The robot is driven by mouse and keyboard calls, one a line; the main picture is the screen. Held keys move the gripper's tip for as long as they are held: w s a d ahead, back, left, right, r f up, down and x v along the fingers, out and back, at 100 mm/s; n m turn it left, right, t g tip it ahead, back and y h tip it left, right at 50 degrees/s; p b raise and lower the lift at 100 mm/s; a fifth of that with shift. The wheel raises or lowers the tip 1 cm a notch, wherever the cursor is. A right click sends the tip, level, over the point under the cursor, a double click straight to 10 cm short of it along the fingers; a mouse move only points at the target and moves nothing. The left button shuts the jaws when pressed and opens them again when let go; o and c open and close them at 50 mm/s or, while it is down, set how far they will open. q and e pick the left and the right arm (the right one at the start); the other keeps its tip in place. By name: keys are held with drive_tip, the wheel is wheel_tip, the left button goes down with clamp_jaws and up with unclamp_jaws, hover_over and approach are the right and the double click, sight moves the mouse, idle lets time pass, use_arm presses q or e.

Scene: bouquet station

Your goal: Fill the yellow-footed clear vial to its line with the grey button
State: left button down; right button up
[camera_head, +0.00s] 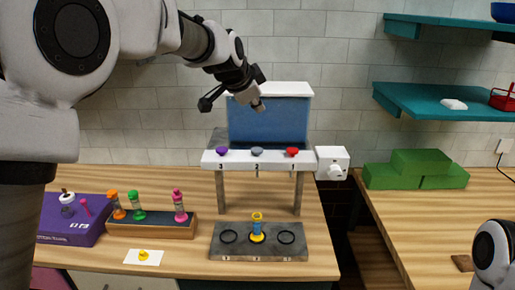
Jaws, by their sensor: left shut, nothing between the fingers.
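The yellow-footed vial (257,228) stands upright at the middle ring of the dark tray, under the dispenser; its body looks bluish, and its fill line and level are too small to tell. The grey button (257,151) is the middle one on the white ledge of the dispenser (228,159), between a purple button (222,150) and a red button (292,151). My left gripper (259,105) is shut and empty, in front of the blue tank and above the grey button, apart from it. My right gripper is out of view.
A wooden rack (160,229) holds orange, green and pink vials at the left, beside a purple box (75,232). A yellow piece (143,254) lies on a white card. A white box with a knob (332,163) adjoins the dispenser. Green blocks (415,175) sit on the right counter.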

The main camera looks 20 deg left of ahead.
sight(257, 150)
use_arm(q)
wheel_tip(257, 150, down, 9)
drive_tip(key=b, duration=0.7)
drive_tip(key=shift+w+a, duration=0.1)
drive_tip(key=shift+w, duration=0.05)
drive_tip(key=shift+f, duration=0.15)
idle(0.9)
drive_tip(key=shift+f+b, duration=0.3)
drive_tip(key=shift+b, duration=0.2)
drive_tip(key=shift+f+b, duration=0.55)
drive_tip(key=shift+f, duration=0.05)
idle(0.4)
idle(0.4)
drive_tip(key=shift+r+p, duration=0.8)
drive_tip(key=shift+r, duration=0.25)
